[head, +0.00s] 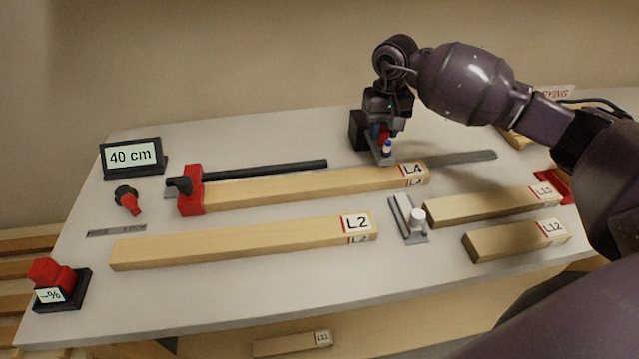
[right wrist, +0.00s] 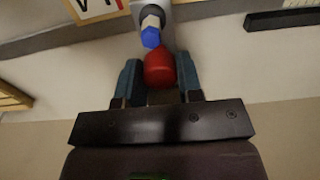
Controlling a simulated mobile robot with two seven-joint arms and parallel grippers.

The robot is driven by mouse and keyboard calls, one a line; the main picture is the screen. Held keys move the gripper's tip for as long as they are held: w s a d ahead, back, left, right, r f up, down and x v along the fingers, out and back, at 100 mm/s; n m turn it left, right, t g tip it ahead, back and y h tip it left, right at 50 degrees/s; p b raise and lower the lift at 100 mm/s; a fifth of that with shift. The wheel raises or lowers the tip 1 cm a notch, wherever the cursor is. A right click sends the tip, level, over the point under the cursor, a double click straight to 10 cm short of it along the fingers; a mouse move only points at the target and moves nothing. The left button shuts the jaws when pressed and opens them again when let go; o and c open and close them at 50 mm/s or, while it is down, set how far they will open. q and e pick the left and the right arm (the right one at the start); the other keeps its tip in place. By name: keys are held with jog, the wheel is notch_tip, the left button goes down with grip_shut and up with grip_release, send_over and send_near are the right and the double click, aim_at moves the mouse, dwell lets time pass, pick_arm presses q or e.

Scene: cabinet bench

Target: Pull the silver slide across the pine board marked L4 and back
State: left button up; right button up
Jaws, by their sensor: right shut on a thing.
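The pine board marked L4 (head: 310,188) lies along the middle of the bench, its left end in a red clamp block (head: 190,190). My right gripper (head: 384,135) is just behind the board's right part. In the right wrist view its jaws (right wrist: 159,78) are shut on a red knob (right wrist: 159,68). Beyond the knob are a blue piece (right wrist: 151,37) and a pale metal part (right wrist: 152,12). I cannot tell whether these belong to the silver slide. A silver plate with a white knob (head: 407,222) lies in front of L4. My left gripper is not in view.
Board L2 (head: 240,243) lies in front, and two shorter boards (head: 490,205) lie at the right. A black bar (head: 265,170) lies behind L4, a grey strip (head: 462,158) beyond its right end. A 40 cm display (head: 131,156) stands at the left.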

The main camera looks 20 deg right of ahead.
jog(key=shift+s+a+p, duration=0.25)
jog(key=shift+s+p, duration=0.15)
jog(key=shift+s, duration=0.6)
jog(key=shift+s+a+p, duration=0.2)
jog(key=shift+s+p, duration=0.2)
jog(key=shift+s, duration=0.6)
jog(key=shift+s+a+p, duration=0.25)
jog(key=shift+s+p, duration=0.15)
jog(key=shift+s, duration=0.6)
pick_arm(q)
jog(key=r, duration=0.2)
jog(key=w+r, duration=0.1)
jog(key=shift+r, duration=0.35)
pick_arm(e)
jog(key=shift+s+a+f, duration=0.1)
jog(key=shift+s, duration=0.2)
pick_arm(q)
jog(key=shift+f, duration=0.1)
